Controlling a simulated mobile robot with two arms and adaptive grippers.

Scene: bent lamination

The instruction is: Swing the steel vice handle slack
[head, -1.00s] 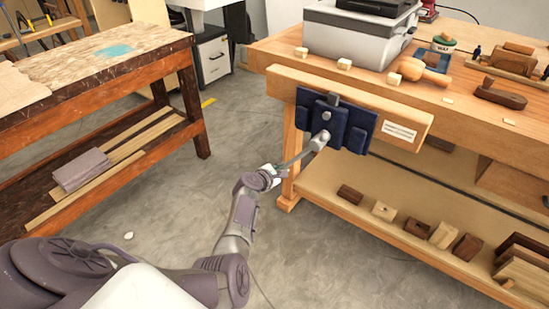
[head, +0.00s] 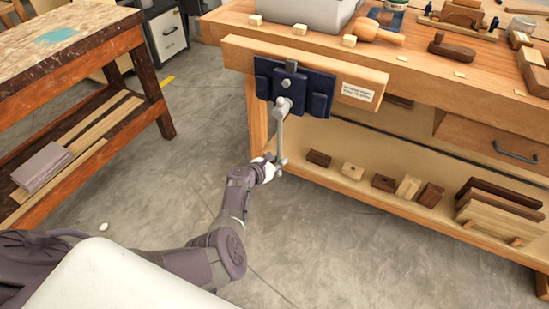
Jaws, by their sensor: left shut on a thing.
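The fingers are small in view and partly hidden by the wrist. My right gripper does not show.
The workbench's lower shelf (head: 330,187) holds several wooden blocks, close to the right of my gripper. A grey case (head: 300,12), a mallet (head: 375,32) and a plane (head: 458,49) are on top. Another bench (head: 95,62) stands left, with open floor between.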

